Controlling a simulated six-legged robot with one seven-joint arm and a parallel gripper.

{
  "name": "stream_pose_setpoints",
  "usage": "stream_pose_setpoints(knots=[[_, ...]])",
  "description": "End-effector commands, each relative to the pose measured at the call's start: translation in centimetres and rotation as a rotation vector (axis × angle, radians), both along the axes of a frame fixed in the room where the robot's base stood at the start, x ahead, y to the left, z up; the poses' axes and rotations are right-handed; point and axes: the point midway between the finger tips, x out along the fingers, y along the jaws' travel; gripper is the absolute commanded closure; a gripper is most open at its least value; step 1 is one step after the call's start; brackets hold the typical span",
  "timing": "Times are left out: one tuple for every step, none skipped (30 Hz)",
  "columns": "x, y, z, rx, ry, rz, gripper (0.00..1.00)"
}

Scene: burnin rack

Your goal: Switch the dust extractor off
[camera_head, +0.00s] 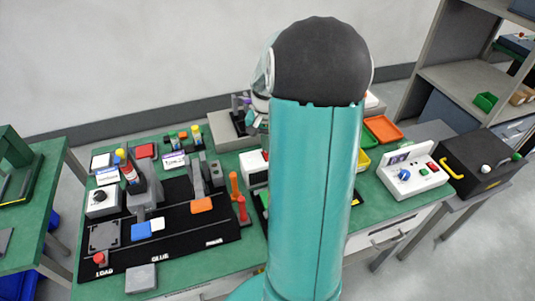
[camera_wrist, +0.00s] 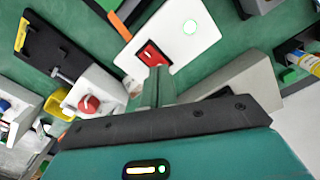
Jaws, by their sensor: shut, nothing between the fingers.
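No readable label shows, so I cannot tell for sure that this white box (camera_wrist: 180,50) is the dust extractor. My gripper (camera_wrist: 158,76) is shut and empty, its tips just at the near edge of the red switch; I cannot tell whether they touch it. In the head view my arm hides my gripper and part of a white box (camera_head: 253,166) that may be the same one.
In the wrist view a white box with a red knob (camera_wrist: 89,103) and a black tray (camera_wrist: 50,52) lie left. In the head view a white control box (camera_head: 415,176) and a black case with yellow handle (camera_head: 485,165) stand right. Fixtures crowd the green bench left.

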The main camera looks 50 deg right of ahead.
Motion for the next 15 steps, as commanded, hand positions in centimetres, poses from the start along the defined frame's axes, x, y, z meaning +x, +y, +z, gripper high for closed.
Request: stream_pose_setpoints(knots=[[-0.01,0.01,-0.10,0.000,0.000,0.000,1.00],[-0.01,0.01,-0.14,0.000,0.000,0.000,1.00],[-0.01,0.01,-0.19,0.000,0.000,0.000,1.00],[-0.01,0.01,-0.24,0.000,0.000,0.000,1.00],[-0.01,0.01,-0.28,0.000,0.000,0.000,1.00],[0.00,0.00,-0.33,0.000,0.000,0.000,1.00],[0.00,0.00,-0.37,0.000,0.000,0.000,1.00],[0.00,0.00,-0.42,0.000,0.000,0.000,1.00],[0.00,0.00,-0.47,0.000,0.000,0.000,1.00],[0.00,0.00,-0.51,0.000,0.000,0.000,1.00],[0.00,0.00,-0.55,0.000,0.000,0.000,1.00],[0.00,0.00,-0.60,0.000,0.000,0.000,1.00],[0.00,0.00,-0.64,0.000,0.000,0.000,1.00],[0.00,0.00,-0.69,0.000,0.000,0.000,1.00],[0.00,0.00,-0.74,0.000,0.000,0.000,1.00]])
